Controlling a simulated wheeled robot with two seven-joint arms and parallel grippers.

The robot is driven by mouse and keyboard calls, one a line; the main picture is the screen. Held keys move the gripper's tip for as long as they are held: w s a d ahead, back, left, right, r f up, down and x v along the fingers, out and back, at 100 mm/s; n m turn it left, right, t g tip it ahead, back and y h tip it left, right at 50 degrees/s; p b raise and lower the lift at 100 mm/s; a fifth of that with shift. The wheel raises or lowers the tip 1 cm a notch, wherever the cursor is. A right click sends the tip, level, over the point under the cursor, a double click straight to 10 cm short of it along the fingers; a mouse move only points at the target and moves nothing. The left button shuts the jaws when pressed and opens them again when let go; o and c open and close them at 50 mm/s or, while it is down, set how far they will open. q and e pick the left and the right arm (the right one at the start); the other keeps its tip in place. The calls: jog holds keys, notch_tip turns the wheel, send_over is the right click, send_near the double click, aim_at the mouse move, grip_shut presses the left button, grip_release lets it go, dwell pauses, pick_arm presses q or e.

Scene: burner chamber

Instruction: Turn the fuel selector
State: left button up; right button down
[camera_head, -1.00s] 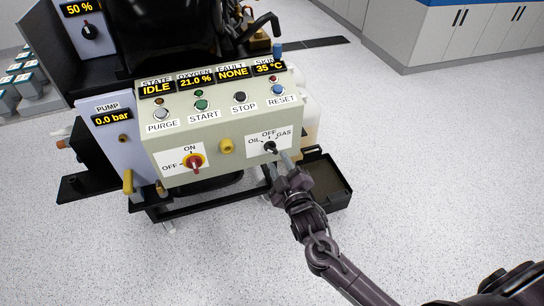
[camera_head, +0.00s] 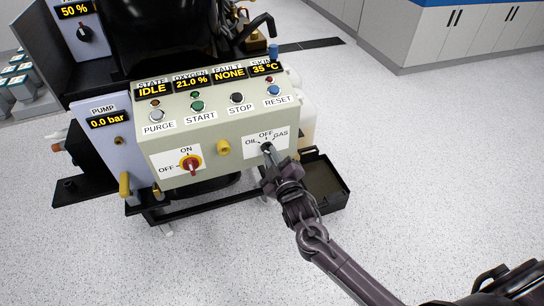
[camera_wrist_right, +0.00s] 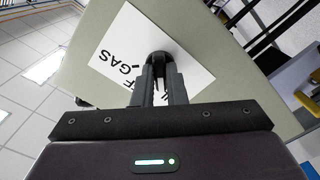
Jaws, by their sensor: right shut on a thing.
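The fuel selector (camera_head: 266,147) is a small black knob on a white label marked OIL, OFF and GAS, at the lower right of the beige control panel (camera_head: 222,158). My right gripper (camera_head: 268,156) is at the selector, its fingers closed around the knob. In the right wrist view the fingers (camera_wrist_right: 161,78) are shut on the dark round knob (camera_wrist_right: 158,58), over the white label (camera_wrist_right: 120,60). The fingers hide part of the knob, so I cannot tell its pointing direction. My left gripper is not in view.
Buttons PURGE, START, STOP and RESET (camera_head: 274,90) line the panel above. A black tray (camera_head: 325,184) stands at the lower right. The floor in front is clear.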

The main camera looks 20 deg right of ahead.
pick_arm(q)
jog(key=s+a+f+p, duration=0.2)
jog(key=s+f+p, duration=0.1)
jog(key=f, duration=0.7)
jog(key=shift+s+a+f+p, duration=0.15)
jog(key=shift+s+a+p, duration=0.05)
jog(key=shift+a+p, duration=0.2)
pick_arm(e)
jog(key=shift+m, duration=4.5)
jog(key=shift+f, duration=0.1)
jog(key=c, duration=1.5)
grip_release()
jog(key=shift+o, duration=0.2)
